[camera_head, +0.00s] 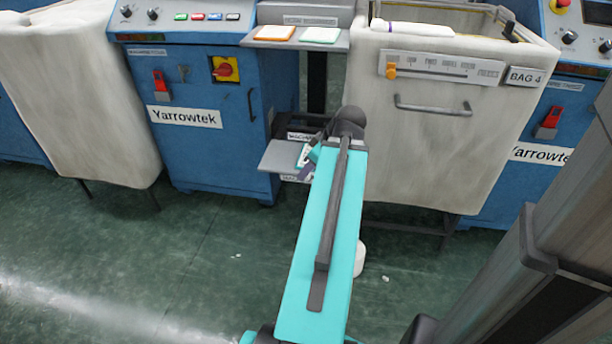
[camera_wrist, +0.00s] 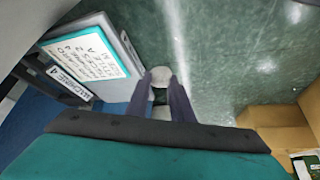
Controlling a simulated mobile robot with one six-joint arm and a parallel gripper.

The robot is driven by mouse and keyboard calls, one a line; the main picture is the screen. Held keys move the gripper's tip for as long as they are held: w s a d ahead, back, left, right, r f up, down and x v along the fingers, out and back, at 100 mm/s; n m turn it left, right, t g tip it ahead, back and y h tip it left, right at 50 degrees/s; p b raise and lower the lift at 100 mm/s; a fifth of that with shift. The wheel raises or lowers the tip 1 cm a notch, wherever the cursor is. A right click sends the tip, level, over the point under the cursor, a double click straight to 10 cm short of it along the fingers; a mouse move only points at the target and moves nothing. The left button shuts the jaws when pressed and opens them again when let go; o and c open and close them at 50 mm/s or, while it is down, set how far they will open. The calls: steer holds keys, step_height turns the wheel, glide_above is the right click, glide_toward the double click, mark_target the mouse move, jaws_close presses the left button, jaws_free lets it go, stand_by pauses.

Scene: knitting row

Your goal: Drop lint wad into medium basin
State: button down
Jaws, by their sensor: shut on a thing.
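My gripper (camera_wrist: 160,88) is seen from behind in the wrist view, its two dark fingers pointing away over the green floor. It is shut on a small pale lint wad (camera_wrist: 160,75) at the fingertips. In the head view my arm hides most of the gripper and the wad. I cannot make out a medium basin in either view. A white rounded thing (camera_head: 360,258) shows on the floor behind my arm, partly hidden; I cannot tell what it is.
A lettered board (camera_wrist: 90,55) is close left of my gripper. A low grey shelf (camera_head: 283,157) sits between the blue Yarrowtek machine (camera_head: 200,125) and the cloth bin marked BAG 4 (camera_head: 430,140). Cardboard boxes (camera_wrist: 275,120) are at right. Open floor (camera_head: 200,235) lies in front, with small white scraps.

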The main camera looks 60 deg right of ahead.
steer(key=shift+s+a+f+b, duration=0.25)
steer(key=shift+s+b, duration=0.15)
steer(key=shift+b, duration=1.25)
steer(key=shift+s+b, duration=0.1)
steer(key=shift+b, duration=0.3)
steer(key=shift+s+a+r+b, duration=0.1)
steer(key=shift+s+a+b, duration=0.2)
steer(key=shift+b, duration=0.95)
steer(key=b, duration=0.2)
steer(key=shift+s+a+r+b, duration=0.1)
steer(key=shift+s+a+b, duration=0.2)
steer(key=shift+s, duration=0.05)
steer(key=shift+s+a+r+b, duration=0.15)
steer(key=shift+b, duration=0.15)
